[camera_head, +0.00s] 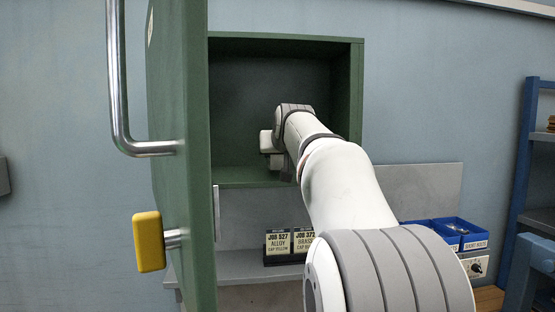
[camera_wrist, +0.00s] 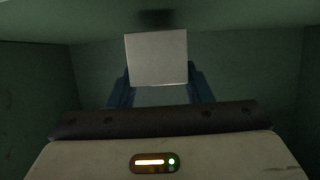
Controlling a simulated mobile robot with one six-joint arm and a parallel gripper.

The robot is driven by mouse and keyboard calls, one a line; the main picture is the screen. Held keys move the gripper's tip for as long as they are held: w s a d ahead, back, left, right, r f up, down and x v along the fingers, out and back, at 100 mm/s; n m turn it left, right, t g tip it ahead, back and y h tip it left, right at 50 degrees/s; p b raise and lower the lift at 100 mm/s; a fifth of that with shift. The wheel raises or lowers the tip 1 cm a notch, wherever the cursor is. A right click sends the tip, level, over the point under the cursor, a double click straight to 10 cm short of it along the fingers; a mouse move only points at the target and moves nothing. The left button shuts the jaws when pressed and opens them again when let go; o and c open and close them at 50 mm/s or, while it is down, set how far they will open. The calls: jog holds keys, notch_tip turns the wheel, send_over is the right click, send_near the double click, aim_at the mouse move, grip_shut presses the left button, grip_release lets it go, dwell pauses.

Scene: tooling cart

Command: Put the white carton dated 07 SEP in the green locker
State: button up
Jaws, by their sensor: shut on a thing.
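The green locker (camera_head: 357,95) is on the wall with its door (camera_head: 178,120) swung open to the left. My arm reaches into its opening in the head view, and the arm hides my gripper there. In the wrist view my gripper (camera_wrist: 160,88) is shut on a pale, box-shaped carton (camera_wrist: 157,58), one finger on each side. Green locker walls surround the carton in that view. No date can be read on the face that shows. I cannot tell whether the carton touches the locker floor.
The door has a metal handle (camera_head: 118,90) and a yellow knob (camera_head: 148,242). Below the locker, a shelf holds cards reading JOB 527 ALLOY (camera_head: 278,243) and JOB 372 BRASS (camera_head: 303,240). Blue bins (camera_head: 462,232) stand right of my arm, and a blue rack (camera_head: 520,150) stands at the far right.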

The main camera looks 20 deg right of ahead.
jog(key=shift+f, duration=0.75)
jog(key=shift+f, duration=0.15)
jog(key=o, duration=1.4)
jog(key=shift+r, duration=0.2)
jog(key=shift+s+a, duration=0.15)
jog(key=shift+s, duration=0.1)
jog(key=b+v, duration=0.3)
jog(key=v, duration=0.8)
jog(key=shift+s+r, duration=0.15)
